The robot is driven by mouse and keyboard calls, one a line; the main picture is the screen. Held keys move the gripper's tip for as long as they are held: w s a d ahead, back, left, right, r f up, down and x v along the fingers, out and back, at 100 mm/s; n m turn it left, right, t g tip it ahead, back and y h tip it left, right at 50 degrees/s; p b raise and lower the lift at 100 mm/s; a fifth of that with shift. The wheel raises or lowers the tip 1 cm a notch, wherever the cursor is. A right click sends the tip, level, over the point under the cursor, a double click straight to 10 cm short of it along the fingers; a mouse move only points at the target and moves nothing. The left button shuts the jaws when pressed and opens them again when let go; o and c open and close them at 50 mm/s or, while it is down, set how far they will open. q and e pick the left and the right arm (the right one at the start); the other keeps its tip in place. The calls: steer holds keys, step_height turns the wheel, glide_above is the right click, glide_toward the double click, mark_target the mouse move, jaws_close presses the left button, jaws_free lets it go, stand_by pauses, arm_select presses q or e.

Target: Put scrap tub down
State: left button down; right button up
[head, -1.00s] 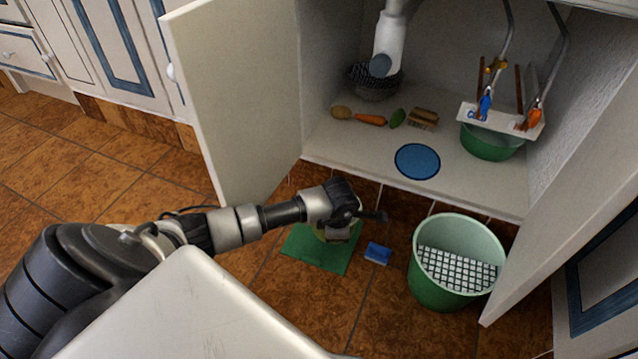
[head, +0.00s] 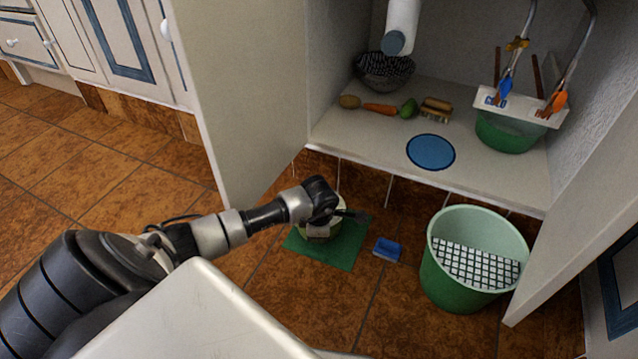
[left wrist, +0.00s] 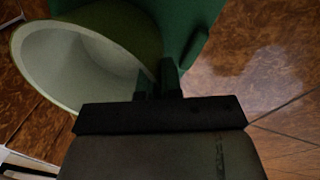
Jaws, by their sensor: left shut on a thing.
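In the head view the tub (head: 318,232) is mostly hidden under my left gripper (head: 340,215). The left gripper (left wrist: 160,82) is shut on the tub's rim. A green mat (head: 338,252) lies on the tiled floor below the tub; it also shows in the left wrist view (left wrist: 190,18). I cannot tell whether the tub touches the mat. My right gripper is in neither view.
A blue sponge-like block (head: 387,249) lies right of the mat. A green bucket (head: 450,285) with a grid inside stands further right. The open cabinet above holds a blue disc (head: 431,152), vegetables, a brush, a wire basket (head: 385,72) and a green basin (head: 510,133). Its open door (head: 240,100) stands behind my arm.

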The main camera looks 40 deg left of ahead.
arm_select(q)
steer(key=c, duration=1.3)
jaws_free()
